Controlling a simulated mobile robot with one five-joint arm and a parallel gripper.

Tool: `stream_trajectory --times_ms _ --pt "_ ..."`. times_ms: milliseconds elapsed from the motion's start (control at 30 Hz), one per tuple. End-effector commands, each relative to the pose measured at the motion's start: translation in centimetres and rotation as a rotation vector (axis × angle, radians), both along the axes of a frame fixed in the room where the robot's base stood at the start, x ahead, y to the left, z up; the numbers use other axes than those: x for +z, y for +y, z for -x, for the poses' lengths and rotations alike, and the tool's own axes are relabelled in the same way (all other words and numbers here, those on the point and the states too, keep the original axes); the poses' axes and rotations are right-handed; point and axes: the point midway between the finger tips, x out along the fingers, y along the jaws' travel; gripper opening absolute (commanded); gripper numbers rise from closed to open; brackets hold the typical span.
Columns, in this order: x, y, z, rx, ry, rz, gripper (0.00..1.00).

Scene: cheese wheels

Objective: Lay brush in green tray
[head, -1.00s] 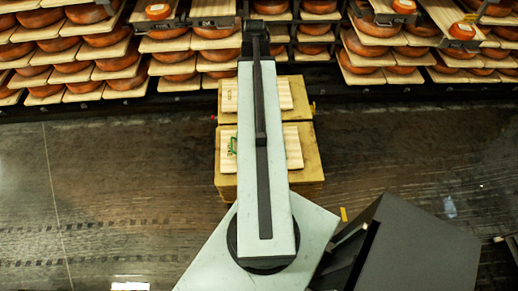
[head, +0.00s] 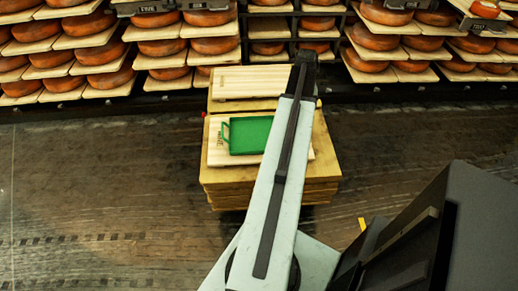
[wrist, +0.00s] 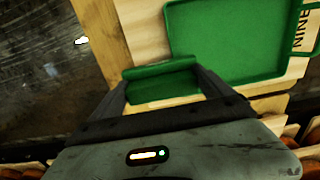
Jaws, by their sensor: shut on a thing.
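The green tray (head: 262,135) lies on a pale board on a wooden stack, with a loop handle at its left end. My arm covers its right end in the head view. In the wrist view the tray (wrist: 235,40) is at the upper right and looks empty where visible. My gripper (wrist: 162,78) is shut on a green block-like thing, which appears to be the brush (wrist: 162,88), held across between the fingers. It shows beside the tray's near left corner, apart from it in the picture; its height is unclear. The brush is hidden in the head view.
The pale board (head: 216,155) with the tray rests on a wooden stack (head: 270,190); another board (head: 235,82) lies behind. Shelves of orange cheese wheels (head: 160,48) line the back. A dark box (head: 450,230) stands at the lower right. The floor at left is clear.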

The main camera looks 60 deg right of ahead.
Motion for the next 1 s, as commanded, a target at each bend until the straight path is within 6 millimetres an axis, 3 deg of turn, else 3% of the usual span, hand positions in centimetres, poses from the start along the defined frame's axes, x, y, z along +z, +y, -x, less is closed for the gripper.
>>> stream_trajectory --times_ms 233,700,833,1000 --pt "-0.4 0.4 -0.4 0.002 0.000 0.000 0.58" --pt "-1.8 9.1 -10.3 0.003 0.000 0.000 0.58" --pt "-1.9 10.1 -11.6 0.000 0.000 0.000 0.58" --pt "-2.0 10.2 -11.9 -0.003 0.000 0.000 0.58"
